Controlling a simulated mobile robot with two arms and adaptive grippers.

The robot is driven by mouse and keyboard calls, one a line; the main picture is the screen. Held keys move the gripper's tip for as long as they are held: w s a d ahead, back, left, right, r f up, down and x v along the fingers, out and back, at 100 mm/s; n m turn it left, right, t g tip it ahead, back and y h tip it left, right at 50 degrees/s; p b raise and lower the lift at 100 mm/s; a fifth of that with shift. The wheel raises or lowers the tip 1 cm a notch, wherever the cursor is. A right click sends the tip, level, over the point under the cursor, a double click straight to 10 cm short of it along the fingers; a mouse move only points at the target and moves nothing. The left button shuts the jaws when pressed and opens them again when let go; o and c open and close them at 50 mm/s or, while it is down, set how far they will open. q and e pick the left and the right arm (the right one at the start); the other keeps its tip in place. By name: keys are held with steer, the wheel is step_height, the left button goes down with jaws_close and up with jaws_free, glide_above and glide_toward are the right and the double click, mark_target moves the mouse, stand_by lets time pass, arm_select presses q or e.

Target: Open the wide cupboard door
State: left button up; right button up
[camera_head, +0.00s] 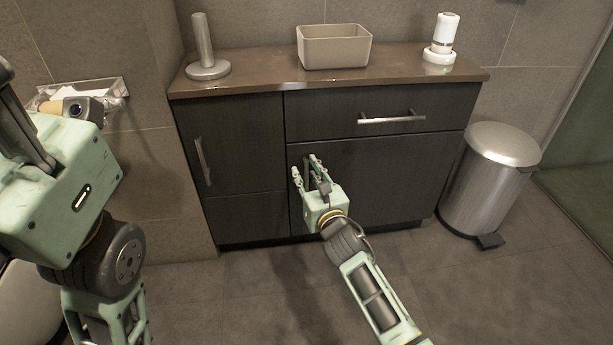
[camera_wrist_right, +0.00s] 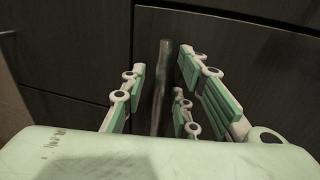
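The wide cupboard door (camera_head: 390,180) is the dark panel below the drawer, on the right of the vanity; it looks closed. Its upright metal bar handle (camera_wrist_right: 162,85) is near the door's left edge, largely hidden by my fingers in the head view. My right gripper (camera_head: 312,168) is at this handle with its fingers apart. In the right wrist view, the right gripper (camera_wrist_right: 160,95) has fingers on both sides of the bar, with visible gaps. My left arm is at the left of the head view; its fingers do not show clearly.
A drawer (camera_head: 340,115) with a horizontal handle is above the door. A narrow door with an upright handle (camera_head: 203,160) is to the left. A steel pedal bin (camera_head: 485,190) stands close by the vanity's right side. Floor in front is clear.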

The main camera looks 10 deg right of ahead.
jaws_close()
steer(key=shift+s, duration=0.1)
stand_by(0.4)
